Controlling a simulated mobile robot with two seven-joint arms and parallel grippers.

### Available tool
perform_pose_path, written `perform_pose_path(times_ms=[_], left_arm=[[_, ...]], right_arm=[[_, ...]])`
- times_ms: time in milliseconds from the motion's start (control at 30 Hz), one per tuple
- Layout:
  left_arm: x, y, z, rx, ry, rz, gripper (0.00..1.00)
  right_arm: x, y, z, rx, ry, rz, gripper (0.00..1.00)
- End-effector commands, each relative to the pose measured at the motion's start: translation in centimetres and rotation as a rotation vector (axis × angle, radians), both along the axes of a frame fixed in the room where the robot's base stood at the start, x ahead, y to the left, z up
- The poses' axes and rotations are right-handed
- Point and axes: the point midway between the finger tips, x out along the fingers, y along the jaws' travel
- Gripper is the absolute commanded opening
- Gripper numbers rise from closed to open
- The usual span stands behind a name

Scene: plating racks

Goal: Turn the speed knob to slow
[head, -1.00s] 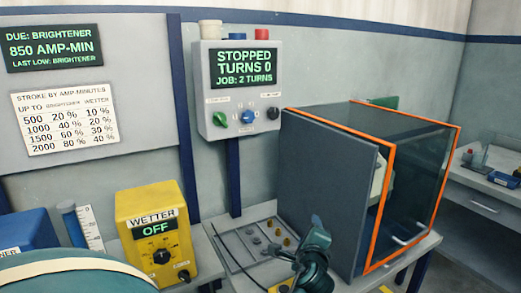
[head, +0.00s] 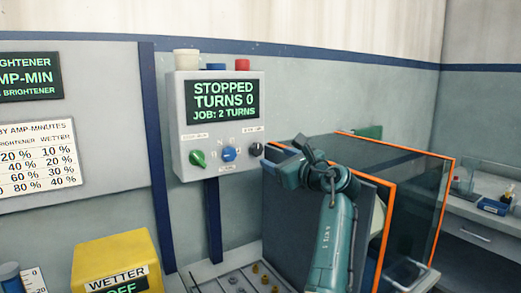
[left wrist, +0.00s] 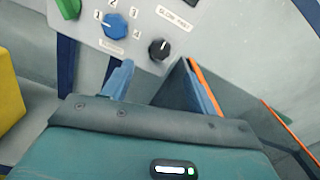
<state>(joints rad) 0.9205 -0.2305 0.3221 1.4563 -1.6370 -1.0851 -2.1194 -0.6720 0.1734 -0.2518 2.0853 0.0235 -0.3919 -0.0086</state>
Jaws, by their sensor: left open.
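The black speed knob (head: 256,149) is at the right end of the knob row on the grey control box (head: 221,171). In the left wrist view the knob (left wrist: 159,49) sits below a small label that seems to read slow and fast. A pale mark shows on its upper right; its exact setting is too small to tell. My left gripper (head: 284,153) is just right of and in front of the knob, its arm rising from below. In the left wrist view its two blue fingers (left wrist: 158,70) are apart, with the knob beyond the gap, seemingly untouched. My right gripper is not in view.
A green knob (head: 198,158) and a blue knob (head: 229,154) sit left of the black one. The box screen (head: 223,100) reads stopped, turns 0, job 2 turns. An orange-edged glass enclosure (head: 424,205) stands close on the right. A yellow wetter box (head: 113,255) is lower left.

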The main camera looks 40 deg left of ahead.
Motion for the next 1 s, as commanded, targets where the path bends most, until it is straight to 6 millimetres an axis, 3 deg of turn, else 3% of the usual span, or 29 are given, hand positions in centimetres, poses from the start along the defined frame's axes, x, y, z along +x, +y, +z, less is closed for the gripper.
perform_pose_path(times_ms=[200,400,833,1000], left_arm=[[1.3,4.6,0.3,0.001,0.0,0.001,0.58],[2.1,7.3,0.1,0.0,0.0,-0.001,0.58],[2.5,8.4,0.0,-0.001,-0.002,-0.002,0.58],[2.4,8.4,0.0,0.0,-0.001,-0.002,0.46]], right_arm=[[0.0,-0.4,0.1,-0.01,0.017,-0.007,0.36],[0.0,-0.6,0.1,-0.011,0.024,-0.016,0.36],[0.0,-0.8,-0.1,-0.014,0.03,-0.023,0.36],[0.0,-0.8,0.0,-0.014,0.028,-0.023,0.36]])
